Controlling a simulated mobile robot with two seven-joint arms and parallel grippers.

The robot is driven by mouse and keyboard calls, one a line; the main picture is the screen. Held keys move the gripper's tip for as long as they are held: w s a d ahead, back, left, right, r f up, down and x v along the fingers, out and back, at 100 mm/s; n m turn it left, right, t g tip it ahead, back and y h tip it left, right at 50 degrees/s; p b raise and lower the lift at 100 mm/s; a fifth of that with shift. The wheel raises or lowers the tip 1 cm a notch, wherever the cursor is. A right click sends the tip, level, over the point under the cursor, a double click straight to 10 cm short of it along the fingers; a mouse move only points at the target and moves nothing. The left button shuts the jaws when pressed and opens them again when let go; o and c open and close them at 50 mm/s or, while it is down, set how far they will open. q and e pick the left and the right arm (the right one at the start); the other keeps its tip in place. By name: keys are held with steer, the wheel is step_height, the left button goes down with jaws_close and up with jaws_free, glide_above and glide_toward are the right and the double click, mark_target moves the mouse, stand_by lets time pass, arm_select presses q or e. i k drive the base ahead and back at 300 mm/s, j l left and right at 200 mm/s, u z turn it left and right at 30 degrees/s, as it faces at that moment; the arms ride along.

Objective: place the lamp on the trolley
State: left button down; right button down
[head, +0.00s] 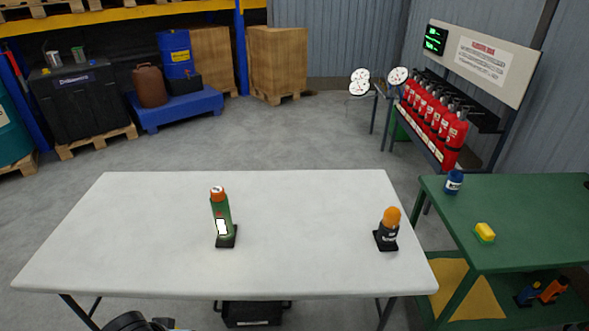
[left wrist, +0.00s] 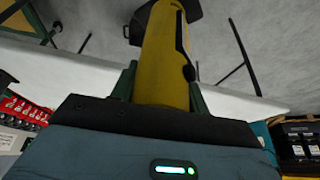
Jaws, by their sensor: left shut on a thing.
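My left gripper (left wrist: 161,88) is shut on a yellow cylinder (left wrist: 163,55) with a black strip and a dark knob on its side. It looks like a hand lamp, but its far end is cut off in the left wrist view. In the head view only a dark part of my left arm shows at the bottom edge. The green trolley (head: 520,215) stands at the right, beside the white table. A dark beacon-like thing with an orange dome (head: 389,228) stands upright on the table's right part. My right gripper is not in view.
On the trolley top are a blue can (head: 454,182) and a yellow sponge-like block (head: 485,232), with free room around them. A black crate (head: 252,313) is under the table. Red extinguishers (head: 455,140) hang behind.

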mark_target(539, 210)
steer(key=l, duration=0.65)
steer(key=l+z, duration=0.1)
steer(key=l, duration=0.5)
steer(key=l+z, duration=0.1)
steer(key=l, duration=0.5)
steer(key=i+l, duration=0.15)
steer(key=l, duration=0.5)
steer(key=l+z, duration=0.1)
steer(key=l, duration=0.5)
steer(key=i+l, duration=0.1)
steer(key=l, duration=0.55)
steer(key=i+l+z, duration=0.15)
steer(key=l, duration=1.05)
steer(key=i+z, duration=0.05)
